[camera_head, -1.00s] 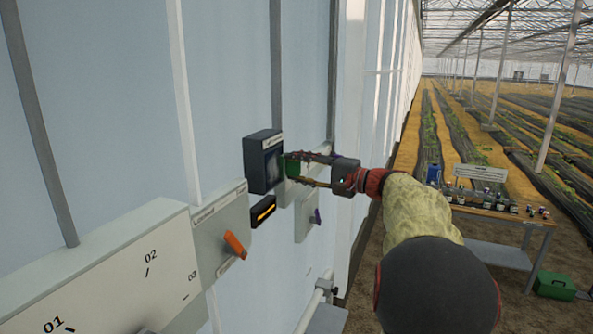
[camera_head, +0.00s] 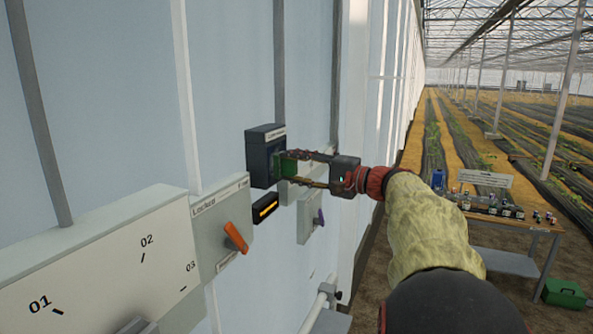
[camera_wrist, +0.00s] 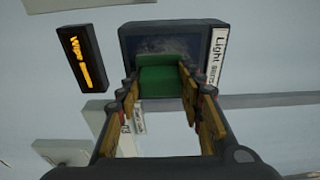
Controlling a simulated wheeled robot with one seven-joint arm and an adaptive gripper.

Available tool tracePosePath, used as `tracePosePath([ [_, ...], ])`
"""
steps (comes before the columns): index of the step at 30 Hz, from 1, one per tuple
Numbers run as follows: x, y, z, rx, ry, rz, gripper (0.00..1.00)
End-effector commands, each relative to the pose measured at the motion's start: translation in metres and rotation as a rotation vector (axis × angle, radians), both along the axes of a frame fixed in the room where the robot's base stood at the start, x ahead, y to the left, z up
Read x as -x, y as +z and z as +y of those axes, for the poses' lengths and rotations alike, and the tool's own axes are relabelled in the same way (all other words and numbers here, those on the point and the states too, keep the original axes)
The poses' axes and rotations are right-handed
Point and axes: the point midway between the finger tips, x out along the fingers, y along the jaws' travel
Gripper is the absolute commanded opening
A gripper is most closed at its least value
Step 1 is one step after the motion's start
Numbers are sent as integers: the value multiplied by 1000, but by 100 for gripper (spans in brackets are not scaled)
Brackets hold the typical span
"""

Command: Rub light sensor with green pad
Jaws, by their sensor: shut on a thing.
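The light sensor (camera_head: 262,158) is a dark box on the pale wall, with a label along its top edge. In the wrist view the light sensor (camera_wrist: 172,45) shows a dark face with a greyish smudged patch, and its label reads "Light" with a partly legible second word. My gripper (camera_head: 291,168) is shut on the green pad (camera_wrist: 161,78). The pad (camera_head: 285,165) is at the sensor's front face and covers its lower middle in the wrist view. I cannot tell whether they touch. My gripper's fingers (camera_wrist: 160,90) frame the pad.
A small dark display (camera_head: 265,208) with orange lettering sits below the sensor. A grey box with an orange handle (camera_head: 236,238) and a panel with numbered marks (camera_head: 100,262) are on the left. A bench (camera_head: 520,224) stands at right.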

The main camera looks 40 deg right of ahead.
Motion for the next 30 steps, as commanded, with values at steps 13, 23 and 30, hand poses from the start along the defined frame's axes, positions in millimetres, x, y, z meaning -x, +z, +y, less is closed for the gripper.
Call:
tracePosePath([
  [13,14,-2,33,2,3,-1,17],
  [23,15,11,35,1,2,0,17],
  [30,11,13,24,0,1,0,17],
])
